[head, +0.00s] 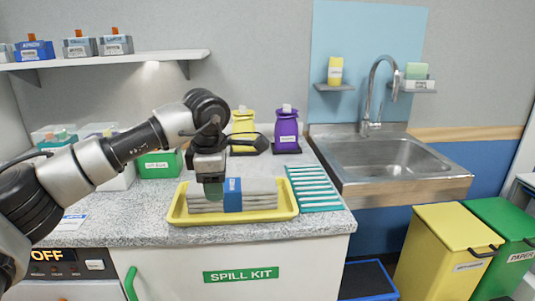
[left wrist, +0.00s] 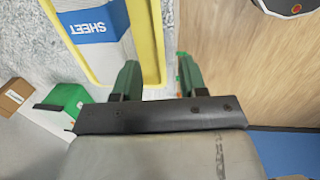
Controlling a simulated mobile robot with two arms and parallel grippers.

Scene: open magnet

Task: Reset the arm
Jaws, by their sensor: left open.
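My left arm comes in from the left in the head view and bends down at the wrist. My left gripper (head: 212,188) points down in front of the grey sheet stack (head: 262,190), hiding part of it. In the left wrist view, the gripper's two green fingers (left wrist: 157,64) are apart with nothing held between them. The stack has a blue band, and the band reads SHEET in the left wrist view (left wrist: 88,28). It lies in a yellow tray (head: 240,217) on the counter. My right gripper is in neither view.
A teal ribbed pad (head: 314,190) lies right of the tray. Yellow (head: 243,122) and purple (head: 286,130) containers and a green box (head: 158,165) stand behind. A sink (head: 385,155) and yellow (head: 440,255) and green (head: 508,245) bins are at the right. A wall shelf (head: 120,58) is upper left.

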